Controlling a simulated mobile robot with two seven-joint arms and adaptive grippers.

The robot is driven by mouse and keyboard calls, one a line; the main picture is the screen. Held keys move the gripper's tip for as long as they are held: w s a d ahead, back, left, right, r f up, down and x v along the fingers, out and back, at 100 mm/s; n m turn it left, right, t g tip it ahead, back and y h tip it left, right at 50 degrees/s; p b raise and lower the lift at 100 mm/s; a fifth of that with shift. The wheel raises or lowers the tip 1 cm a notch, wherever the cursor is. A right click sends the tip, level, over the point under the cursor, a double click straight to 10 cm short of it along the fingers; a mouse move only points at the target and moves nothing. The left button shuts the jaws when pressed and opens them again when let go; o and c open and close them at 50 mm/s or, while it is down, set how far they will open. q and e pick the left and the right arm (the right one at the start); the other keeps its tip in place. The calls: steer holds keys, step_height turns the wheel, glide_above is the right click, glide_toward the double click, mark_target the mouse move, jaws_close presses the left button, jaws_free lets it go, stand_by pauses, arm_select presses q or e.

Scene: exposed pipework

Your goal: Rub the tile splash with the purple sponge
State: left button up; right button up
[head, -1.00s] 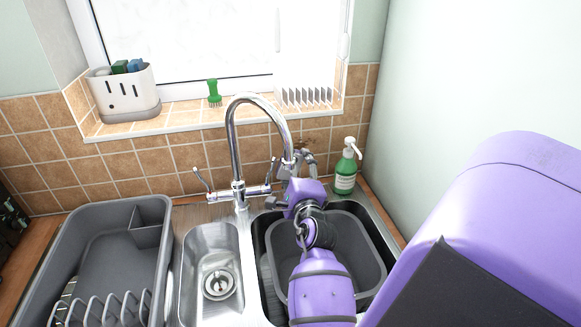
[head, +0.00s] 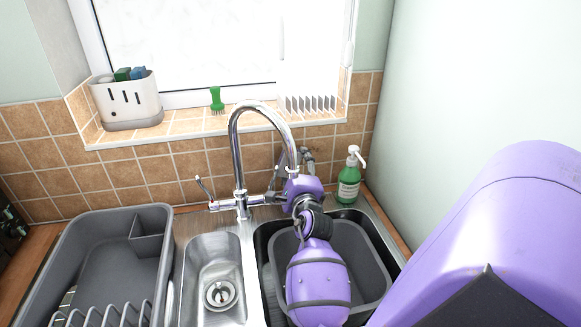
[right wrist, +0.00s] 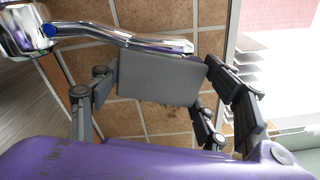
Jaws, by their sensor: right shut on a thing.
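The brown tile splash (head: 150,180) runs along the wall behind the sink and below the window; its tiles also fill the right wrist view (right wrist: 85,65). My right gripper (right wrist: 162,72) is shut on the sponge (right wrist: 158,85), a block that looks dull grey-purple in this light. The block is in front of the tiles; I cannot tell whether it touches them. In the head view my right gripper (head: 306,160) is behind the tap, close to the wall, and the sponge is mostly hidden there. My left gripper is not in view.
The chrome tap (head: 238,150) arches just left of my right gripper. A green soap bottle (head: 348,188) stands to its right. A grey basin (head: 360,255) sits in the sink below my arm. A grey dish rack (head: 110,250), caddy (head: 128,103) and green brush (head: 216,100) are farther left.

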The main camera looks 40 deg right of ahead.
mark_target(300, 159)
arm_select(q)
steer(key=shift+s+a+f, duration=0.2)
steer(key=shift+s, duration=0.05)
arm_select(e)
steer(key=shift+w+d, duration=0.2)
steer(key=shift+w, duration=0.1)
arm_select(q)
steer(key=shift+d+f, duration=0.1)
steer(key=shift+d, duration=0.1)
arm_select(e)
steer(key=shift+x, duration=0.9)
steer(key=shift+s, duration=0.1)
